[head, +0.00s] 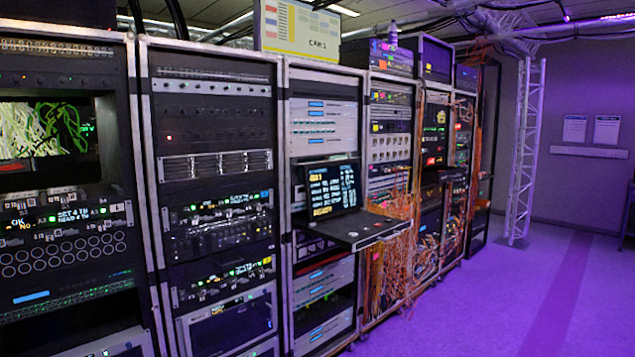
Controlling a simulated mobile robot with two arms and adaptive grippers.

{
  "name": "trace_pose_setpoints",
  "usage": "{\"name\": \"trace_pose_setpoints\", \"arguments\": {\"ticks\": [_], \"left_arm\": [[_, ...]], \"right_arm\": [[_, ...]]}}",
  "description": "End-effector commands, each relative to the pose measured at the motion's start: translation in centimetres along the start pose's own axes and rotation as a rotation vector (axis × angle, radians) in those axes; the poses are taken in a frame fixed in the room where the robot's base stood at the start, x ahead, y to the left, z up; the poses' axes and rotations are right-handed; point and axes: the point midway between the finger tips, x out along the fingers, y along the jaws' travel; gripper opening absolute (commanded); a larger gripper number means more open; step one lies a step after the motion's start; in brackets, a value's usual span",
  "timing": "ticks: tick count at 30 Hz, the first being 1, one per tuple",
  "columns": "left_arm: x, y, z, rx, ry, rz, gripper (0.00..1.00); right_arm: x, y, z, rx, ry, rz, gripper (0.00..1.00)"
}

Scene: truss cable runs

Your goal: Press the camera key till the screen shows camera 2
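A light panel (299,28) with coloured blocks stands on top of the third rack and reads what looks like "CAM 1". A dark fold-up screen (333,188) with yellow and white text, its last line seeming to read "READY", stands on a pull-out console shelf (362,230) in the same rack. Small keys or controls show on the shelf, but they are too small to tell which is the camera key. Neither of my grippers is in view.
Tall equipment racks (212,200) line the left and middle. The console shelf juts out into the aisle. Orange cables (392,255) hang from the racks beyond it. A white truss post (525,150) stands at the back. The purple floor (500,300) at right is clear.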

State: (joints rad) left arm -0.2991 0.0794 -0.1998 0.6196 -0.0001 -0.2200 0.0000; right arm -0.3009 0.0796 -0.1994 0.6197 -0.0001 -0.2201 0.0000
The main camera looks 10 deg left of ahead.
Motion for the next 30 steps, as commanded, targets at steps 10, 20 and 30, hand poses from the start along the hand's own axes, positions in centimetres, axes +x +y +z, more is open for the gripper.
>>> {"name": "trace_pose_setpoints", "arguments": {"ticks": [10, 20, 30], "left_arm": [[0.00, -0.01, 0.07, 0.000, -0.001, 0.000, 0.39], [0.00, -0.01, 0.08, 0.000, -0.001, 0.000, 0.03], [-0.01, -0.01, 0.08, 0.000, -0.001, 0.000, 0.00]], "right_arm": [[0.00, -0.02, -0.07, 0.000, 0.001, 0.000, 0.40], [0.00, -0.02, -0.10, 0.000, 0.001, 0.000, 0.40], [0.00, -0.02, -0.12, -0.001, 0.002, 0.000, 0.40]]}}
